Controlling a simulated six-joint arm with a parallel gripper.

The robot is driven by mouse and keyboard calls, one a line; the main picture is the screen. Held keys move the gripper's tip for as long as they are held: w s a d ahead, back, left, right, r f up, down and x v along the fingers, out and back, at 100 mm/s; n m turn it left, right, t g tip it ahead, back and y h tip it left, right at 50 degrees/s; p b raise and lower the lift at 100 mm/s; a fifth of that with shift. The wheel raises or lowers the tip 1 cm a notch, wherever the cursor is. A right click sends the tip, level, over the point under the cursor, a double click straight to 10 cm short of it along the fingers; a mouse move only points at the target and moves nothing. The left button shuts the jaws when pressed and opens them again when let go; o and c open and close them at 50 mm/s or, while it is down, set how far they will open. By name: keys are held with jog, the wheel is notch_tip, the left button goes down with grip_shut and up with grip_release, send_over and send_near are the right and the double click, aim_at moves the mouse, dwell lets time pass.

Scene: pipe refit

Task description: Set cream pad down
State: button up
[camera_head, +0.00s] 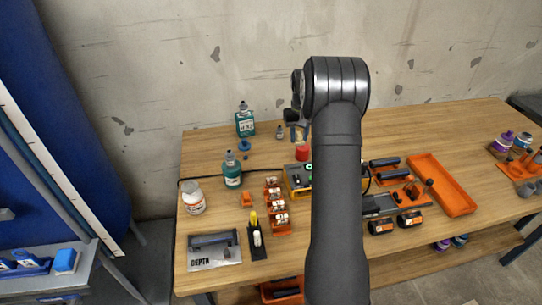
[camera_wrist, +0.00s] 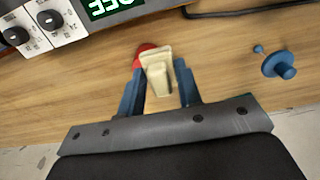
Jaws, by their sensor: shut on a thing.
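In the wrist view, the cream pad (camera_wrist: 157,76) sits between the two blue fingers of my gripper (camera_wrist: 159,70), which is shut on it. The pad is a small pale block with a wider top plate. It is above or near the wooden table; I cannot tell whether it touches. A red round thing (camera_wrist: 143,54) shows partly behind the pad. In the head view, my gripper (camera_head: 297,132) is over the back of the table, partly behind my arm, and the pad cannot be made out there.
A device with knobs and a green display (camera_wrist: 108,8) is at the upper left of the wrist view. A blue knobbed piece (camera_wrist: 279,66) lies at right. In the head view, teal bottles (camera_head: 245,124) stand left of my gripper, and an orange tray (camera_head: 441,184) lies right.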

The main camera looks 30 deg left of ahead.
jog(key=shift+w+f, duration=0.1)
jog(key=shift+w, duration=0.3)
send_over(271, 155)
notch_tip(271, 155, down, 7)
jog(key=shift+d+r, duration=0.1)
jog(key=shift+f, duration=2.05)
jog(key=shift+f, duration=0.15)
jog(key=o, duration=0.9)
jog(key=shift+o, duration=0.2)
